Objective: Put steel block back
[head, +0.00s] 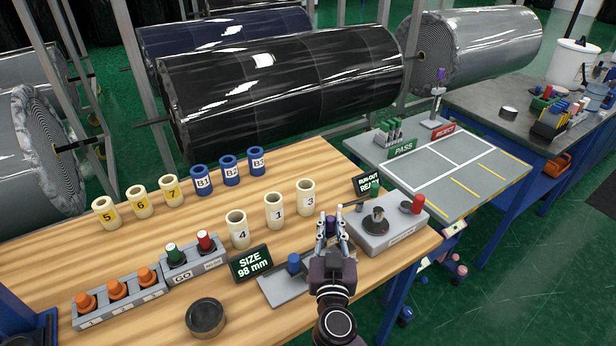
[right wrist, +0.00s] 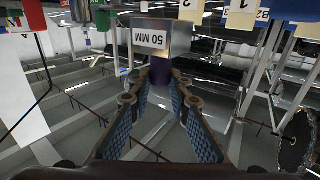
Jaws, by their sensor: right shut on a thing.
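The steel block (right wrist: 153,37), a grey block labelled "50 MM", shows at the top of the right wrist view. Its dark purple grip part (right wrist: 160,75) sits between my right gripper's fingers (right wrist: 160,100), which are shut on it. In the head view my right gripper (head: 332,238) is over the front right of the wooden bench, between the grey plate and the run-out device; the block is hard to make out there. The grey plate (head: 282,291) with a blue knob (head: 294,263) lies just left of the gripper, beside the "SIZE 98 mm" display (head: 251,263). My left gripper is not in view.
The run-out device (head: 390,236) stands close right of the gripper. Cream rings (head: 274,211) and blue rings (head: 230,170) stand behind. A rack with orange plugs (head: 118,290), a GO gauge stand (head: 190,263) and a dark ring (head: 206,318) are left. Bare wood lies between.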

